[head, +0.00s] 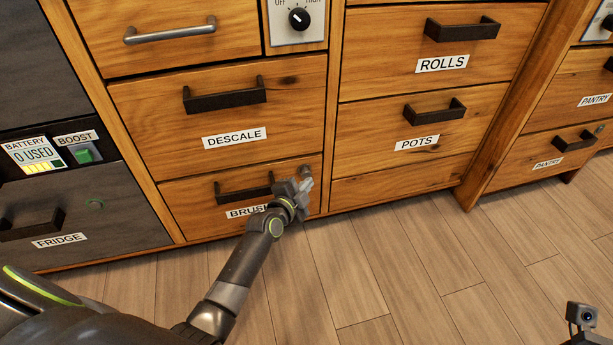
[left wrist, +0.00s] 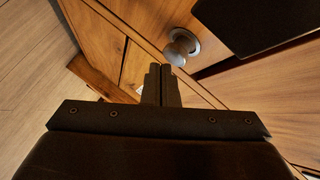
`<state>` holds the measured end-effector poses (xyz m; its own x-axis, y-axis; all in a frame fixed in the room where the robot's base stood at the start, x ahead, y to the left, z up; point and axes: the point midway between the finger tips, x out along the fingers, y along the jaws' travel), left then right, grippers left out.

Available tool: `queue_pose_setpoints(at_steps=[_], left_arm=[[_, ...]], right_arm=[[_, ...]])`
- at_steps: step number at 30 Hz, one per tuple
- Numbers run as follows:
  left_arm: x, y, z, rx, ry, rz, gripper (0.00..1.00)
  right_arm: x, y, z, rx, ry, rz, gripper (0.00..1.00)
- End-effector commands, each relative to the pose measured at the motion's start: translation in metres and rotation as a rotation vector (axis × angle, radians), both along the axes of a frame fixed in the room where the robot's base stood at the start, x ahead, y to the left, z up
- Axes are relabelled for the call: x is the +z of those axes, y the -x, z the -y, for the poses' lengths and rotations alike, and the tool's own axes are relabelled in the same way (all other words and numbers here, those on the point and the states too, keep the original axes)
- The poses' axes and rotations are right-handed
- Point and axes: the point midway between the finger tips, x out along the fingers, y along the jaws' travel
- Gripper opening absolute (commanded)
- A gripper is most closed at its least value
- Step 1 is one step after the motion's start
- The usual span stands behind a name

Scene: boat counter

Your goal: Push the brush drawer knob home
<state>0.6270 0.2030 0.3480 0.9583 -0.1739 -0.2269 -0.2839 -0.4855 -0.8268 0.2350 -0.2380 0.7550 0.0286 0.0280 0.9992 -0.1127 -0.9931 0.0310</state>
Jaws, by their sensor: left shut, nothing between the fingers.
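The brush drawer (head: 180,195) is the low wooden drawer with a dark bar handle (head: 245,190) and a label partly hidden by my left arm. A round metal knob (head: 306,171) sits at the drawer's upper right. In the left wrist view the knob (left wrist: 182,47) stands out from the wood on a short stem. My left gripper (head: 304,186) is shut and empty, just in front of and below the knob in the head view. Its fingertips (left wrist: 161,72) appear close to the knob's lower left in the wrist view; I cannot tell whether they touch it.
The descale drawer (head: 225,120) is above. The pots drawer (head: 405,135) is to the right, and the fridge front (head: 100,215) to the left. The wood floor (head: 400,250) before the drawers is clear.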

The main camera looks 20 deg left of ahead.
Motion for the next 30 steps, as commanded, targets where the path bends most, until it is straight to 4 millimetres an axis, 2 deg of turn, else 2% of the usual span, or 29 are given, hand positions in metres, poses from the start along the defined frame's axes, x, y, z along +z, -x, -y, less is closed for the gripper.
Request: queue_pose_setpoints(at_steps=[30], left_arm=[[-0.0005,-0.0081,-0.0054,0.0,0.0,0.0,0.0]], right_arm=[[-0.0062,0.0,0.0,0.0,0.0,0.0,0.0]])
